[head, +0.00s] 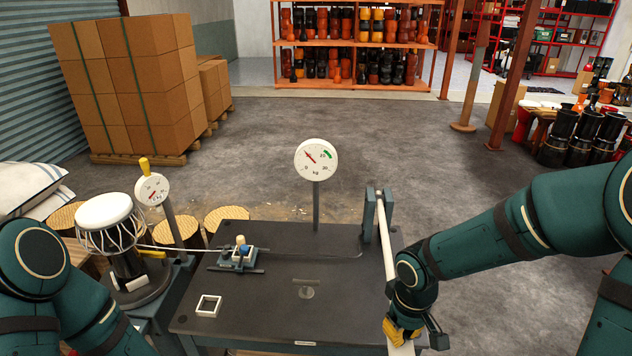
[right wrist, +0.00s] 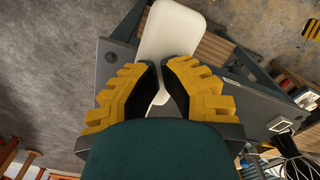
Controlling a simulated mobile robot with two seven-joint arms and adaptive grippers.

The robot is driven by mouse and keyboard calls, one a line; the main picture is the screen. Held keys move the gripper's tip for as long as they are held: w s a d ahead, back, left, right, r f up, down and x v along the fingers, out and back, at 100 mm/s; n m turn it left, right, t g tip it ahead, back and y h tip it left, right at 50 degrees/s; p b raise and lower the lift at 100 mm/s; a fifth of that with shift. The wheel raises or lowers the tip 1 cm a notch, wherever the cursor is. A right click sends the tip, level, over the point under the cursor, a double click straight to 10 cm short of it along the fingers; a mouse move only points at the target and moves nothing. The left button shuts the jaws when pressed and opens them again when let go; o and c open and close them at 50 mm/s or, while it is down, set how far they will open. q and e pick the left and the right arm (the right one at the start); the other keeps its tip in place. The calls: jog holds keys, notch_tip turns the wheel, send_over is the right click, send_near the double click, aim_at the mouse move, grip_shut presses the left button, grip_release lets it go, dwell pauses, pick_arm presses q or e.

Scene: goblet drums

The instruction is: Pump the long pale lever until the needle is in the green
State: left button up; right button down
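The long pale lever (head: 388,243) runs from a grey-green upright bracket at the table's right side toward me. My right gripper (head: 401,334) is at its near end, with its yellow fingers around it. In the right wrist view the broad pale part of the lever (right wrist: 170,36) shows beyond the close-set fingertips (right wrist: 158,68), and a pale strip shows between them. The round white gauge (head: 316,159) stands on a post behind the table. Its red needle points to the upper left, outside the green arc at the upper right. My left arm is at the lower left; its gripper is out of view.
The dark table (head: 265,285) carries a small clamp-like fixture (head: 238,255) and a white square frame (head: 208,305). A goblet drum (head: 105,215) and a smaller gauge (head: 152,189) stand at left. Boxes (head: 130,85) are stacked behind. Open floor lies beyond the table.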

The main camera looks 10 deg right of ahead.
pick_arm(q)
notch_tip(320, 180, up, 11)
jog(key=w+p, duration=0.2)
jog(key=p, duration=0.7)
jog(key=shift+a+t+p, duration=0.2)
jog(key=shift+t+p, duration=0.1)
jog(key=shift+p, duration=0.1)
pick_arm(e)
notch_tip(320, 180, up, 14)
jog(key=shift+s+f, duration=0.15)
jog(key=shift+s, duration=0.25)
pick_arm(q)
jog(key=shift+s+f, duration=0.1)
pick_arm(e)
jog(key=shift+a, duration=0.1)
